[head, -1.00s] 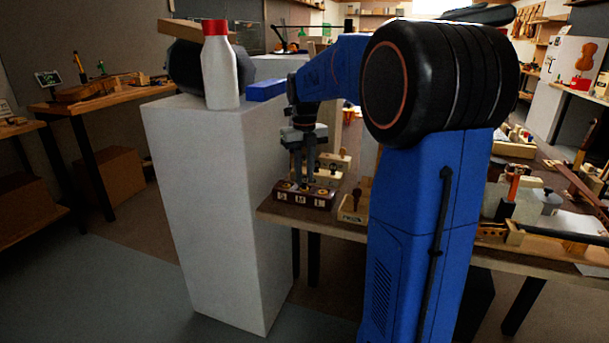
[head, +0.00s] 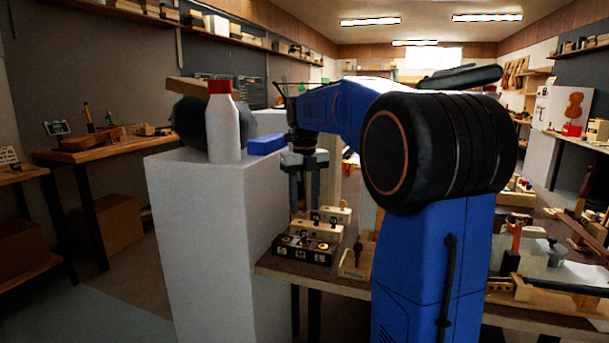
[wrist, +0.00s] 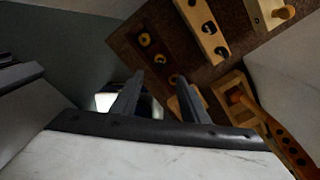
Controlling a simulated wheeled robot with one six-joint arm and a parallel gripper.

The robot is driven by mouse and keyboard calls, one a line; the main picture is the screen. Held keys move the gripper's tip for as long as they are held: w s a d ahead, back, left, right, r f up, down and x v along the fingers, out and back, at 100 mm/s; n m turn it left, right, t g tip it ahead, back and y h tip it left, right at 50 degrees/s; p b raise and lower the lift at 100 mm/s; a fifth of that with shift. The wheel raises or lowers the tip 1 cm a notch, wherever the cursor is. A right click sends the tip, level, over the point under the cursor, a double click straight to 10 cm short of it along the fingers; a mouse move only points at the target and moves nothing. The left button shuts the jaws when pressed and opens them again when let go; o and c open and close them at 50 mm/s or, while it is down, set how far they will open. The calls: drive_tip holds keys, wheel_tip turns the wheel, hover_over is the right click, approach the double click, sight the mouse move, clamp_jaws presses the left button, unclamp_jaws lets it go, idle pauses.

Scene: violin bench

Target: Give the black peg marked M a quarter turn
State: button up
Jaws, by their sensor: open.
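My gripper (head: 304,206) is open and empty, with its fingers pointing down above a dark brown block (head: 306,262). In the wrist view the two fingers of my gripper (wrist: 159,80) stand apart, with the dark block (wrist: 128,37) ahead of them. Several small round fittings, some with yellow rings, sit in a row on this block. Light labels show on its front in the head view, but their letters are too small to read. I cannot tell which peg is marked M. The near end of the row is partly hidden by a finger.
A pale wooden block (wrist: 204,30) with several black pegs stands beside the dark block. Another wooden holder (head: 355,264) is to its right. A white pedestal (head: 215,262) with a red-capped white bottle (head: 222,125) stands close on the left. The bench edge is near.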

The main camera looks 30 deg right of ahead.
wheel_tip(320, 180, up, 9)
idle(0.3)
drive_tip(key=shift+s+f, duration=0.1)
drive_tip(key=shift+f, duration=0.05)
drive_tip(key=s+a+f+n+t, duration=0.1)
drive_tip(key=s+a+f+n, duration=0.35)
drive_tip(key=s+n, duration=0.45)
drive_tip(key=s+a+f+n+t, duration=0.1)
drive_tip(key=s+a+f+n, duration=0.4)
drive_tip(key=n, duration=0.5)
drive_tip(key=s+a+f+n+t, duration=0.1)
drive_tip(key=s+a+f+n, duration=0.2)
drive_tip(key=s+f+n, duration=0.4)
drive_tip(key=s+a+f+n+t, duration=0.1)
drive_tip(key=s+a+f+n, duration=0.2)
drive_tip(key=s+f+n, duration=0.5)
drive_tip(key=shift+s+a+f+n+t, duration=0.2)
drive_tip(key=shift+s+n+t, duration=0.25)
drive_tip(key=shift+n, duration=1.25)
